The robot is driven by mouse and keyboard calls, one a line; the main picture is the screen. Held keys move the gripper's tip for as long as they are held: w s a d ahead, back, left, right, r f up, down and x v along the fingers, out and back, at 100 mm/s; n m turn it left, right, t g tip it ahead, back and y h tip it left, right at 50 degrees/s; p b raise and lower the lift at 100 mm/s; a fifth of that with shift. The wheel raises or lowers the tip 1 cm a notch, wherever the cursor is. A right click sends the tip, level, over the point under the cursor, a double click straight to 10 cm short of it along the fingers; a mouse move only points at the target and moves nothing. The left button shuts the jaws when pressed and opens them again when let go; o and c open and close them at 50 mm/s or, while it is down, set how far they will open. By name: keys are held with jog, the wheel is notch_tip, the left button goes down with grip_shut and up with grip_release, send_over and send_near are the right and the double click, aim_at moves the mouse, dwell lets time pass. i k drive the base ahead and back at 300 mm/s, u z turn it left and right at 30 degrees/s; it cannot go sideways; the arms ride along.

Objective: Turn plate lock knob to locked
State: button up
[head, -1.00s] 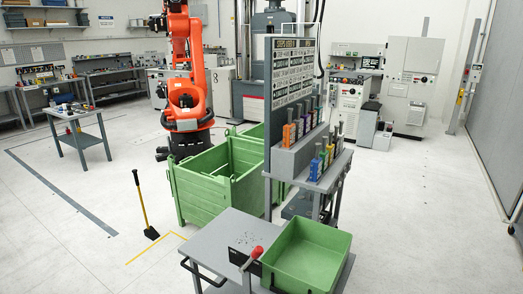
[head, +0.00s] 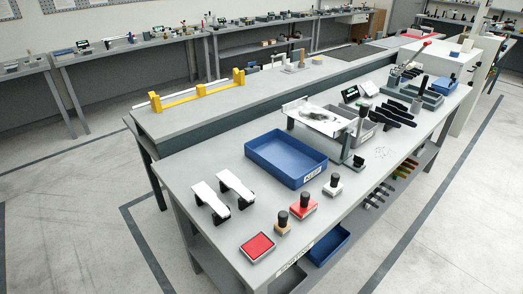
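In the head view, a fixture with a pale flat plate (head: 322,118) on raised legs stands on the grey workbench (head: 180,170). The plate has a dark patch on it. A dark upright post (head: 358,130) on a small base stands at the plate's front right. I cannot make out for sure which part is the plate lock knob, nor whether it is locked. My gripper is not in view.
A blue tray (head: 286,158) lies on the bench in front of the plate. Near the front are a red pad (head: 258,246), several black-handled stamps (head: 304,205) and two white-topped stands (head: 236,186). Black tools (head: 390,112) lie right of the plate. Floor is clear on the right.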

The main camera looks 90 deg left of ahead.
aim_at(358, 162)
jog(key=u, duration=0.9)
jog(key=i, duration=1.35)
jog(key=u, duration=3.25)
jog(key=i, duration=1)
